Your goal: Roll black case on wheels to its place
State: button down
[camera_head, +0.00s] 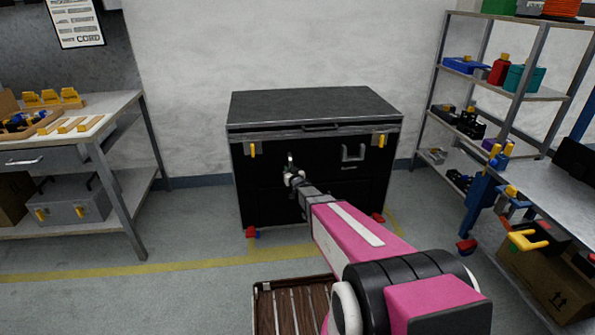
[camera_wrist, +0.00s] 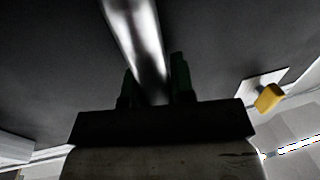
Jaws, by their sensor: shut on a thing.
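The black case (camera_head: 320,207) stands upright on the floor against the back wall, with a grey lid, yellow latches and red and blue wheel parts at its lower corners. My gripper (camera_head: 291,175) reaches its front face at the left of the middle. In the wrist view my gripper (camera_wrist: 155,88) has its two dark fingers shut on a shiny metal bar, the case's handle (camera_wrist: 137,35). The dark case face (camera_wrist: 60,50) fills most of that view, and a yellow latch (camera_wrist: 269,97) shows at the right. The other handle (camera_head: 353,153) is free.
A workbench (camera_head: 110,103) with wooden parts stands at the left. Metal shelves (camera_head: 510,95) and a second bench (camera_head: 540,215) with a cardboard box (camera_head: 545,285) under it stand at the right. A brown slatted crate (camera_head: 262,310) lies in front. Yellow tape (camera_head: 150,268) crosses the floor.

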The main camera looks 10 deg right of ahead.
jog(key=a, duration=3.9)
jog(key=c, duration=1.2)
grip_release()
jog(key=shift+c, duration=0.2)
jog(key=shift+s, duration=0.15)
jog(key=s+d, duration=0.2)
jog(key=s, duration=0.8)
jog(key=shift+s, duration=0.2)
